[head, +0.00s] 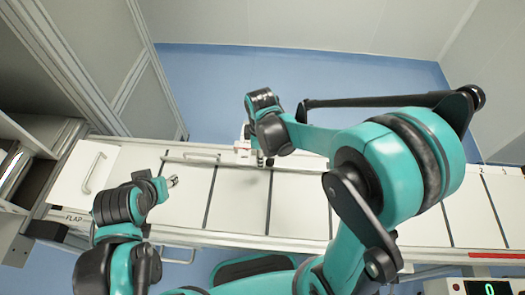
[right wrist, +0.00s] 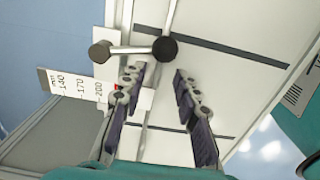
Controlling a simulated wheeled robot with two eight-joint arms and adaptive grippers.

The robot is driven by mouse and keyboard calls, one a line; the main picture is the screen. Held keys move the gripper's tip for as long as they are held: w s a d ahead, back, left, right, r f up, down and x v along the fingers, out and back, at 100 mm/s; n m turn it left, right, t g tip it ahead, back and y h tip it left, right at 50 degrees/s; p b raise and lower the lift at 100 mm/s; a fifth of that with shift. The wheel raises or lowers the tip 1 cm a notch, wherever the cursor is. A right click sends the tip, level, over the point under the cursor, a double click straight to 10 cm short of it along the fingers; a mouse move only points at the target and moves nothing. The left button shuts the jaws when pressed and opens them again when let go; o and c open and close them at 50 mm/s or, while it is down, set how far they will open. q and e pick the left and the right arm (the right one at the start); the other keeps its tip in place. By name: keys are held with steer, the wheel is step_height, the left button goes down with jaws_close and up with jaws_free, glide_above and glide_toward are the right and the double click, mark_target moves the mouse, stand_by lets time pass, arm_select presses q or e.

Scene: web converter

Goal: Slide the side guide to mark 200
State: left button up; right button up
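The side guide is a thin pale rail (head: 195,158) along the far edge of the white conveyor bed. In the right wrist view it shows as a grey rod (right wrist: 170,14) with a cross bar ending in black knobs (right wrist: 165,49). A white scale (right wrist: 75,87) reads 140, 170, 200; a red mark (right wrist: 117,86) lies just beyond the printed 200, and its exact reading is unclear. My right gripper (right wrist: 160,82) is open, its fingers apart near the rod and below the knobs. My left gripper (head: 173,182) is over the bed's left part; its finger gap is too small to judge.
A white drawer-like flap with a handle (head: 91,172) is at the bed's left end. Cabinets stand at the left. A display with a green digit (head: 488,289) is at lower right. Blue floor (head: 200,80) lies open behind the conveyor.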

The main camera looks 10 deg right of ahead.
mark_target(260, 175)
steer(key=shift+w+f+b, duration=0.1)
steer(key=shift+f+b, duration=0.55)
steer(key=shift+f, duration=1.7)
steer(key=shift+c, duration=0.4)
jaws_close()
steer(key=shift+s+a, duration=0.25)
steer(key=shift+s, duration=0.35)
steer(key=shift+s+a, duration=0.2)
steer(key=shift+s, duration=0.4)
steer(key=shift+o, duration=0.4)
jaws_free()
step_height(260, 175, up, 12)
